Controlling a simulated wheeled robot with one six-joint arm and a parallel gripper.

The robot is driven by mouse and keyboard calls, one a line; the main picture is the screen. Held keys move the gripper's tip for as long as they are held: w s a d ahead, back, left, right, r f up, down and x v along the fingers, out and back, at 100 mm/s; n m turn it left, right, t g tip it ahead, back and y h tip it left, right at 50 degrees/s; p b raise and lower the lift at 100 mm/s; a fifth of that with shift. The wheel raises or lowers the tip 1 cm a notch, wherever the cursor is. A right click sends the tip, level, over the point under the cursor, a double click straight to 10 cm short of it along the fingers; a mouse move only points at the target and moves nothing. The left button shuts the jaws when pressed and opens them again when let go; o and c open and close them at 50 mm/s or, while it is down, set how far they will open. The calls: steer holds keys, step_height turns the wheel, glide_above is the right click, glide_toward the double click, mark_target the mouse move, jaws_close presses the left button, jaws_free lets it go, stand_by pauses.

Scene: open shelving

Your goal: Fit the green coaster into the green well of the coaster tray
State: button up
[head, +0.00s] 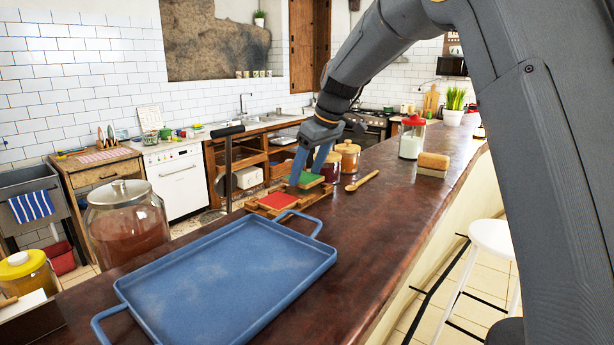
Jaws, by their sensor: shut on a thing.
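My gripper (312,168) is shut on the green coaster (305,180) and holds it low over the far part of the wooden coaster tray (262,209). The coaster looks slightly tilted. A red patch (278,201), a coaster or a red well, shows at the near end of the tray. The green well is not clearly visible; the coaster and gripper cover that part. I cannot tell whether the coaster touches the tray.
A blue tray (225,280) with handles fills the near counter. A glass jar (128,222) stands left. A wooden spoon (362,181) and amber jars (347,155) are right of the gripper. A brush (433,164) and red-lidded jar (412,140) stand farther along. Counter right of the blue tray is clear.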

steer(key=shift+f+p, duration=0.4)
steer(key=shift+f, duration=0.9)
steer(key=o, duration=0.8)
steer(key=shift+f, duration=0.1)
steer(key=shift+c, duration=0.2)
steer(key=b+v, duration=0.4)
steer(key=v, duration=0.8)
